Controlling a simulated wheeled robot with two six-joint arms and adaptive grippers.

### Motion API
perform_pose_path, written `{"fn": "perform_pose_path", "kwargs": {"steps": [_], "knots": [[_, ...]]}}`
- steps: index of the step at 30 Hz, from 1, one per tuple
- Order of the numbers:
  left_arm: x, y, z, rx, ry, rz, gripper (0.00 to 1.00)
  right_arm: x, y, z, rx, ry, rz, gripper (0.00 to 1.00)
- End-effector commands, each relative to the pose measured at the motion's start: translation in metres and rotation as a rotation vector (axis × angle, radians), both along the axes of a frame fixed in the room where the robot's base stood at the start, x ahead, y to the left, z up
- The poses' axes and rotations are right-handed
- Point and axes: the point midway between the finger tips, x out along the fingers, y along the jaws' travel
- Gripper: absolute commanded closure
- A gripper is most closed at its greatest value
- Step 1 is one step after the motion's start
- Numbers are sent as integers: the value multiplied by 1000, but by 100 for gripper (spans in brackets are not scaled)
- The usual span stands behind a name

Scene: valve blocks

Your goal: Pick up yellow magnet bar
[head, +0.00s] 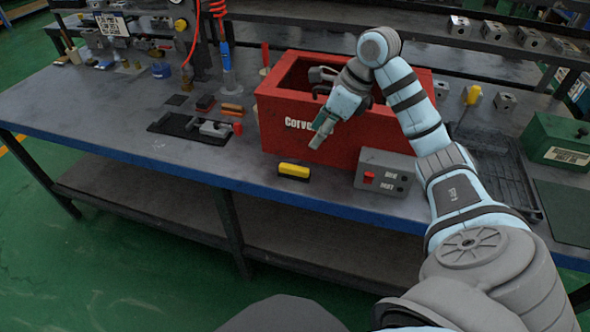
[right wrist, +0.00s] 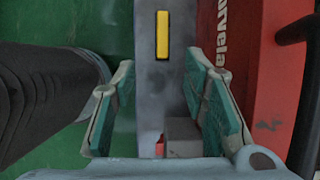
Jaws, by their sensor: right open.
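The yellow magnet bar (head: 293,171) lies flat on the blue-grey table near its front edge, just in front of the red box. In the right wrist view the bar (right wrist: 162,35) lies beyond my fingertips, between the red box and the table edge. My right gripper (head: 322,133) hangs above the table in front of the red box, up and to the right of the bar in the head view and apart from it. In the right wrist view its green-padded fingers (right wrist: 160,68) are spread and empty. My left gripper is not in view.
The red box (head: 330,148) stands right behind the bar. A grey control box (head: 385,172) with a red switch stands to the right of the bar. A black tray with a grey tool (head: 213,128) lies to the left. The tabletop (head: 120,125) at the front left is clear.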

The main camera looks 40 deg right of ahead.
Motion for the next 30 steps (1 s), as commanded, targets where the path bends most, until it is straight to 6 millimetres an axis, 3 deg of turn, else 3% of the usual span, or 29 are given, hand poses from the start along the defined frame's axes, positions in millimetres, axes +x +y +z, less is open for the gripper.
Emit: {"fn": "perform_pose_path", "kwargs": {"steps": [9,14,19,27,30], "knots": [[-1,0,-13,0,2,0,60,22,15,-72,-5,14,-1,60],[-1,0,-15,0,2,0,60,30,19,-90,-5,13,-1,60],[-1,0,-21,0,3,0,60,45,24,-121,-4,13,0,60],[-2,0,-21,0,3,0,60,48,26,-129,-7,11,0,60],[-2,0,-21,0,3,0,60,48,26,-129,-6,11,-1,73]]}}
